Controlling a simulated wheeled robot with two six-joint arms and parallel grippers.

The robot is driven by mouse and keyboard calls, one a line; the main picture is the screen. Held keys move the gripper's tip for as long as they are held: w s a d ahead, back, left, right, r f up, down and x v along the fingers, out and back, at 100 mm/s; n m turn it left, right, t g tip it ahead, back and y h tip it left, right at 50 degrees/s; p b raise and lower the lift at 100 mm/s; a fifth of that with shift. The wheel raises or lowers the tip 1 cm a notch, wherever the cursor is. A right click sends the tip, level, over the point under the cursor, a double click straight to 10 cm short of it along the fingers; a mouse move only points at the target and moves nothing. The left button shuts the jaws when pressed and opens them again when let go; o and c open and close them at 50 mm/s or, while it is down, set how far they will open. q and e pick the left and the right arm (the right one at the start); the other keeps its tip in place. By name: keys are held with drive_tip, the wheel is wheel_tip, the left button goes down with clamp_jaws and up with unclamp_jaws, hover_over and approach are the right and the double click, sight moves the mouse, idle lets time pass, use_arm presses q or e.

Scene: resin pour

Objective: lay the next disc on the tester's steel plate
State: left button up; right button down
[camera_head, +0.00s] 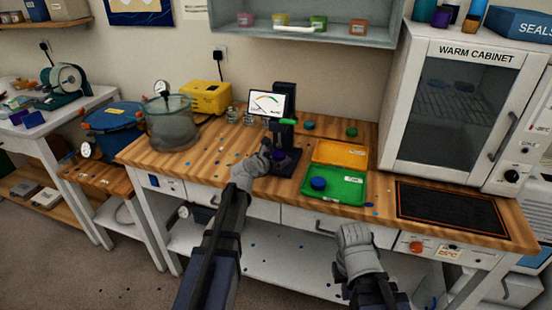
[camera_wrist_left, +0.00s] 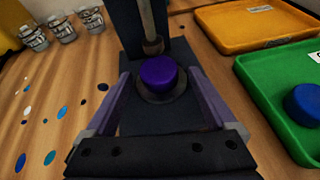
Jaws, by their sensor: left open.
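A purple disc (camera_wrist_left: 158,72) lies on the tester's round steel plate (camera_wrist_left: 163,99), under the tester's rod. In the head view the purple disc (camera_head: 279,156) shows small at the foot of the dark tester (camera_head: 285,112). My left gripper (camera_head: 270,158) is at the tester's base. In the left wrist view its two fingers (camera_wrist_left: 160,92) stand open, one on each side of the disc, with gaps to it. A blue disc (camera_head: 318,183) sits in the green tray (camera_head: 346,191). My right gripper (camera_head: 355,238) hangs in front of the bench; its fingers are not clear.
An empty orange tray (camera_head: 340,153) lies behind the green one. A teal disc (camera_head: 309,125) and a green disc (camera_head: 351,132) lie near the wall. A clear pot (camera_head: 171,122) stands left, a black mat (camera_head: 450,212) right. Small cups (camera_wrist_left: 62,28) stand left of the tester.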

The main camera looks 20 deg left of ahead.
use_arm(q)
drive_tip(key=shift+r, duration=0.15)
drive_tip(key=shift+s+r+p, duration=0.2)
drive_tip(key=shift+p, duration=0.1)
drive_tip(key=p+v, duration=0.4)
drive_tip(key=v, duration=0.7)
drive_tip(key=shift+s+r, duration=0.1)
drive_tip(key=shift+s, duration=0.15)
